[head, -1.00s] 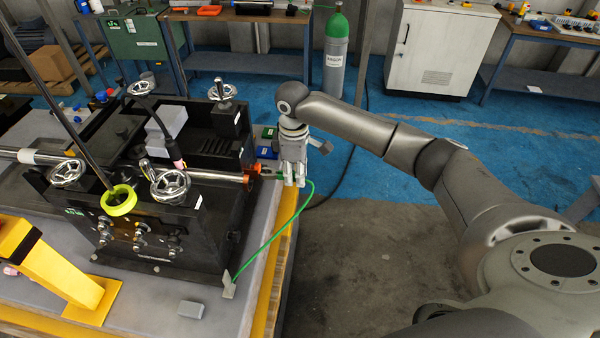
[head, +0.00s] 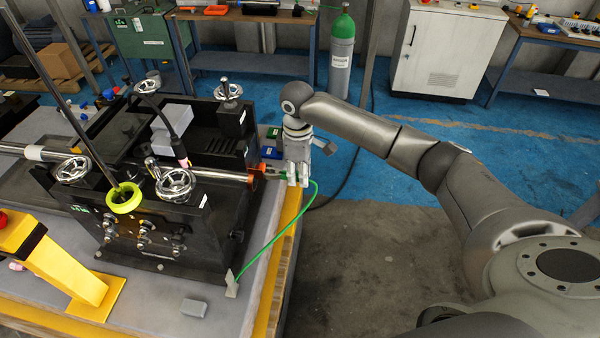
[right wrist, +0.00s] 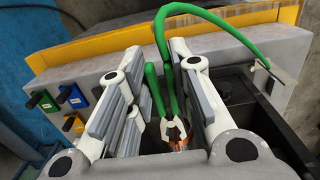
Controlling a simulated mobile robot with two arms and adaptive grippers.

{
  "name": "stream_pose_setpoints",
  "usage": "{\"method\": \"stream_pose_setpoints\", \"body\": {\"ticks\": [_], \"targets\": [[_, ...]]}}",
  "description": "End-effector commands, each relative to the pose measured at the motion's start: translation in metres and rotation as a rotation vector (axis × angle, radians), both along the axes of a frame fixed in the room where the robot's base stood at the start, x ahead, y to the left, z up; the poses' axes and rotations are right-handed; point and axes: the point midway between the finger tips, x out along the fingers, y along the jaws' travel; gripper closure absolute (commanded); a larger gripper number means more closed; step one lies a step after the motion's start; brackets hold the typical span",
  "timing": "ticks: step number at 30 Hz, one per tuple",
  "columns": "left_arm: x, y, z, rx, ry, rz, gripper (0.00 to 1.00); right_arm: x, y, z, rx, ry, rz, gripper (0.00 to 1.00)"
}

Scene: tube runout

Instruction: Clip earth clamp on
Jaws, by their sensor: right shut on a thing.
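The earth clamp (right wrist: 172,105) has green handles and pale metal jaws, with a green cable from its back end. My right gripper (right wrist: 160,108) is shut on the clamp's handles; in the head view the gripper (head: 297,178) is just right of the tube's end. My left gripper is not in view.
The green cable (head: 270,241) runs to a small metal plate (head: 231,286) at the bench's front. Small green, blue and yellow boxes (right wrist: 76,95) stand beside the gripper. The black machine (head: 165,230) fills the left.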

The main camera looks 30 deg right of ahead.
Motion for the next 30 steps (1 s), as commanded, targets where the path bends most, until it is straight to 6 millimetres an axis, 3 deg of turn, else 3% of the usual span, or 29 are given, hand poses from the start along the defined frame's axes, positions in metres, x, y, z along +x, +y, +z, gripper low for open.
{"method": "stream_pose_setpoints", "body": {"ticks": [28, 30], "targets": [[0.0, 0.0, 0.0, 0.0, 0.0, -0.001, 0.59, 0.012, 0.017, 0.0, 0.0, 0.0, 0.001, 0.86], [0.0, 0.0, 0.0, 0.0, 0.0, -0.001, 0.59, 0.012, 0.017, 0.0, 0.0, 0.0, 0.001, 0.71]]}}
